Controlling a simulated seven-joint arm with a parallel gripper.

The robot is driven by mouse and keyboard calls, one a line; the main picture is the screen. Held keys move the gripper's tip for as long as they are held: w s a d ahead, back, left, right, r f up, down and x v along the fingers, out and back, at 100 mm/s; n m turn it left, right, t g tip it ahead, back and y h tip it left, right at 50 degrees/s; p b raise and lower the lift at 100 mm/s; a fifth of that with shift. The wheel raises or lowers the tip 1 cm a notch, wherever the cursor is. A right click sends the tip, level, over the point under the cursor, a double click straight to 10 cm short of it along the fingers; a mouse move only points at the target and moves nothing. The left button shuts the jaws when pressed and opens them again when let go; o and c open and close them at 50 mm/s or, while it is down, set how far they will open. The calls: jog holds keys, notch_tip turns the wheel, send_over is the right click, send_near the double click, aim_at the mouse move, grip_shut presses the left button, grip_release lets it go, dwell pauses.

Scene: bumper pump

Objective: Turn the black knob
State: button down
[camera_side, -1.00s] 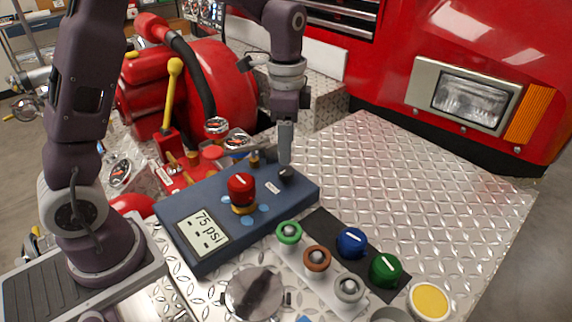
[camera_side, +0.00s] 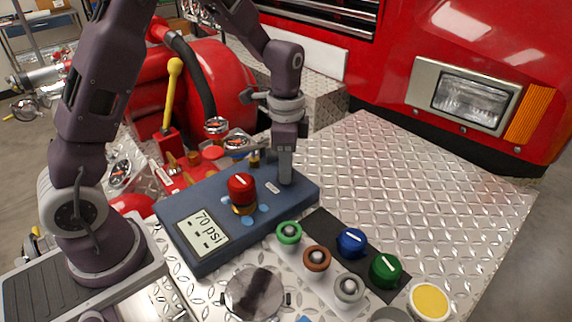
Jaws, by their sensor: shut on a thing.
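My gripper (camera_side: 285,172) points straight down at the back right of the blue-grey control box. Its fingers are shut on the black knob, which they hide almost wholly. The control box (camera_side: 196,264) carries a display (camera_side: 203,231) that reads 70 psi. A red knob with a white mark (camera_side: 241,186) stands on a yellowish base on the box, left of my gripper and apart from it.
Blue (camera_side: 351,242) and green (camera_side: 386,270) knobs sit on a dark plate in front right. Several ringed switches (camera_side: 289,232) stand beside them. A yellow-handled lever (camera_side: 171,95) rises behind the box. The diamond-plate deck (camera_side: 420,190) at right is clear.

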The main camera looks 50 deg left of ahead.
jog(key=shift+n, duration=0.3)
jog(key=n, duration=0.3)
jog(key=shift+n, duration=0.3)
jog(key=n, duration=0.3)
jog(key=shift+n, duration=0.3)
jog(key=n, duration=0.4)
jog(key=shift+n, duration=2.1)
jog(key=c, duration=1)
grip_release()
jog(key=shift+r, duration=0.1)
